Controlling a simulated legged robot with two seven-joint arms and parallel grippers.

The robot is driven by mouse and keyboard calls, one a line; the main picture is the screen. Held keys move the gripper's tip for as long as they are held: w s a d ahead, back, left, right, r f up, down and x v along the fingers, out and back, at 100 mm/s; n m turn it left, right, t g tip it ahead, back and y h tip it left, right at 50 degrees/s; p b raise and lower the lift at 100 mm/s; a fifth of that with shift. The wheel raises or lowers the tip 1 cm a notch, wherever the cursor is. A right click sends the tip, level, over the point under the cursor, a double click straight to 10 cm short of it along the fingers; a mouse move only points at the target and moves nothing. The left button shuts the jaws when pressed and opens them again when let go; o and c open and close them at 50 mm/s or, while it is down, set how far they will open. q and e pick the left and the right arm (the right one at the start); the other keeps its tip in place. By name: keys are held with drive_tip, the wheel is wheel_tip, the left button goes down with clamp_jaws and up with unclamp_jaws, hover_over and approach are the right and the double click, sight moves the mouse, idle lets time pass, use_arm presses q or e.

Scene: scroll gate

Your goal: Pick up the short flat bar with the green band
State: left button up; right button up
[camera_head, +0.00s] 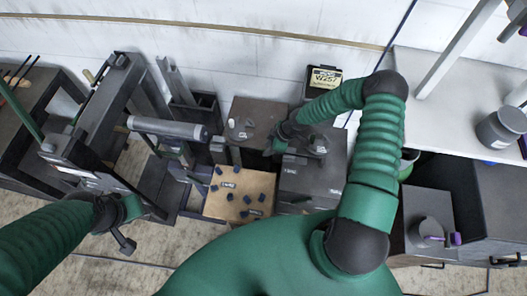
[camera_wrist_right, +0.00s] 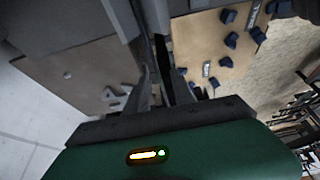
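I cannot make out a short flat bar with a green band in either view. My right gripper (camera_head: 277,148) is over the dark cabinet top in the middle, partly hidden by its own wrist. In the right wrist view its two fingers (camera_wrist_right: 162,82) stand slightly apart, with a narrow dark gap and no bar seen between them. A grey upright post (camera_wrist_right: 156,16) shows just beyond the fingertips. My left gripper (camera_head: 138,226) is at the lower left, its fingers spread and empty, beside the dark frame.
A wooden board (camera_head: 227,207) with several dark blue pieces lies in the middle; it also shows in the right wrist view (camera_wrist_right: 195,42). A dark frame with a grey roller (camera_head: 168,128) stands at the left. A brown cabinet top (camera_head: 262,108) is behind. A white table (camera_head: 430,112) is at the right.

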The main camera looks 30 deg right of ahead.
drive_tip(key=shift+w+a+f, duration=0.2)
drive_tip(key=shift+w+a, duration=0.1)
drive_tip(key=shift+a, duration=0.4)
drive_tip(key=shift+c, duration=0.4)
drive_tip(key=shift+s+d+r, duration=0.1)
drive_tip(key=c, duration=0.5)
drive_tip(key=shift+s+d, duration=0.1)
drive_tip(key=shift+d, duration=0.2)
clamp_jaws()
drive_tip(key=shift+s+a, duration=0.15)
drive_tip(key=shift+a, duration=0.1)
